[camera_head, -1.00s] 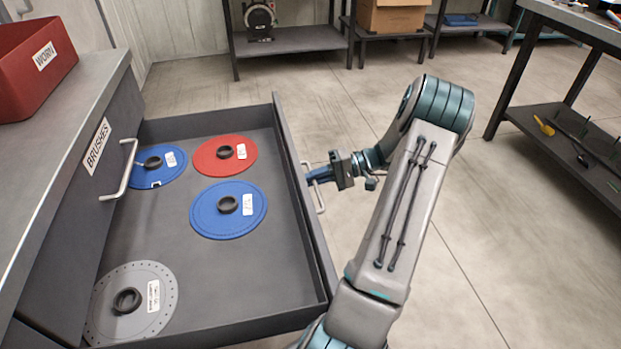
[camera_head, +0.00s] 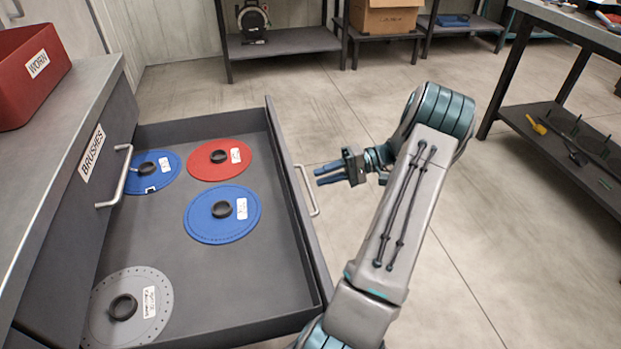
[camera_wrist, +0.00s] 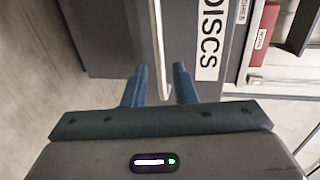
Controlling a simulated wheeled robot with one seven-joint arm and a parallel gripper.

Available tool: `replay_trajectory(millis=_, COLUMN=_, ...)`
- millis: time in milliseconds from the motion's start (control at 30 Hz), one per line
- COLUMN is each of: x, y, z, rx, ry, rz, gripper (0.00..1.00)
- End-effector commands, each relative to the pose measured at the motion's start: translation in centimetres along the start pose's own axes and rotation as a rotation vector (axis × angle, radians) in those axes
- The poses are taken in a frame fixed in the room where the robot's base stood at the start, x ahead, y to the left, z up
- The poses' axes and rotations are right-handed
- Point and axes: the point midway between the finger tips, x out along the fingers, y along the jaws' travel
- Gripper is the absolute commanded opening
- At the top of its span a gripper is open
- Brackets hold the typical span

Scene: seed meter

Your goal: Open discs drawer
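The discs drawer (camera_head: 310,262) is pulled far out from the cabinet. Inside it lie two blue discs (camera_head: 222,228) (camera_head: 138,184), a red disc (camera_head: 205,172) and a grey disc (camera_head: 150,278). Its front handle (camera_head: 307,190) also shows in the wrist view (camera_wrist: 157,40), as does the DISCS label (camera_wrist: 209,45). My gripper (camera_head: 318,175) is just outside the drawer front. Its blue fingers (camera_wrist: 158,80) are apart, and in the wrist view the handle's end lies between or just beyond them. No finger touches the handle that I can see.
The closed BRUSHES drawer (camera_head: 60,225) with its handle (camera_head: 117,178) sits above. A red WORN bin (camera_head: 28,80) stands on the cabinet top. A bench (camera_head: 540,110) is at right, shelves (camera_head: 280,45) at the back. Open floor lies between.

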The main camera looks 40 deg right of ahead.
Motion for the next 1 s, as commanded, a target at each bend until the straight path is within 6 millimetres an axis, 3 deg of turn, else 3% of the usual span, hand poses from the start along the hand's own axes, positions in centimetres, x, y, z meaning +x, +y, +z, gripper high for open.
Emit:
replay_trajectory(millis=200, x=-5.1, y=-0.1, z=0.0, rx=-0.001, ry=0.001, rz=0.001, gripper=0.25)
replay_trajectory(millis=400, x=-7.7, y=0.0, z=0.0, rx=0.0, ry=-0.002, rz=0.0, gripper=0.25)
replay_trajectory(millis=1000, x=-8.5, y=0.0, z=0.0, rx=0.0, ry=-0.003, rz=0.0, gripper=0.25)
